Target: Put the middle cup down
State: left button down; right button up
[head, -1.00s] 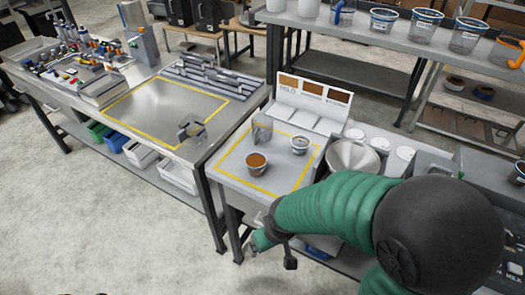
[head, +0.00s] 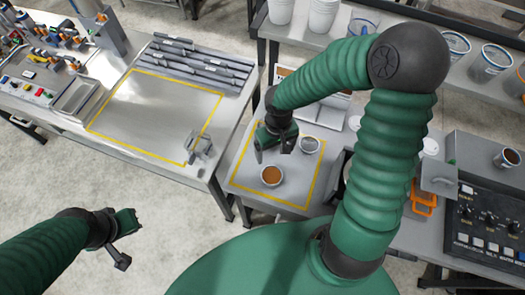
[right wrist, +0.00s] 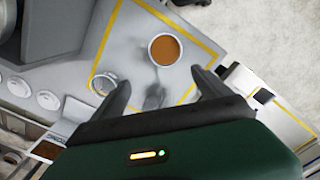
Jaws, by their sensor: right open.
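A cup with brown contents (head: 271,176) stands upright inside the yellow outline on the small table; it also shows in the right wrist view (right wrist: 165,49). A clear cup with a pale rim (head: 308,146) stands behind it to the right, also in the right wrist view (right wrist: 103,84). My right gripper (head: 274,149) is above this table, behind the brown cup, with its fingers apart and nothing between them. In the right wrist view its fingers (right wrist: 160,85) point toward the brown cup, apart from it. My left gripper (head: 126,240) hangs over the floor at left, seemingly empty; its jaw opening is unclear.
A work table (head: 150,108) with a yellow outline and a grey bracket (head: 200,146) stands left. A shelf with cups (head: 495,58) is behind right. A control panel (head: 483,225) and another cup (head: 507,158) are at right. My right arm hides part of the counter.

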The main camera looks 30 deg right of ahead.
jog(key=f, duration=0.2)
jog(key=b, duration=0.2)
send_over(271, 180)
notch_tip(271, 180, down, 10)
jog(key=shift+d+f, duration=0.1)
jog(key=shift+d, duration=0.05)
notch_tip(271, 180, down, 3)
jog(key=shift+w+d+f, duration=0.1)
jog(key=shift+w, duration=0.05)
jog(key=shift+s+f, duration=0.15)
jog(key=shift+s, duration=0.05)
jog(key=shift+s+a, duration=0.25)
jog(key=shift+a, duration=0.25)
jog(key=shift+c, duration=0.6)
jog(key=shift+w, duration=0.25)
jog(key=c, duration=0.5)
jog(key=shift+c, duration=1.1)
jog(key=shift+s+d, duration=0.1)
jog(key=shift+d, duration=0.25)
jog(key=c, duration=0.7)
jog(key=shift+c, duration=1)
pick_arm(q)
jog(key=shift+s+a+f, duration=0.3)
jog(key=shift+s+f, duration=0.15)
jog(key=shift+s, duration=0.15)
jog(key=shift+s+a+f, duration=0.25)
jog(key=shift+s+f, duration=0.15)
jog(key=shift+s, duration=0.2)
pick_arm(e)
jog(key=shift+a, duration=0.1)
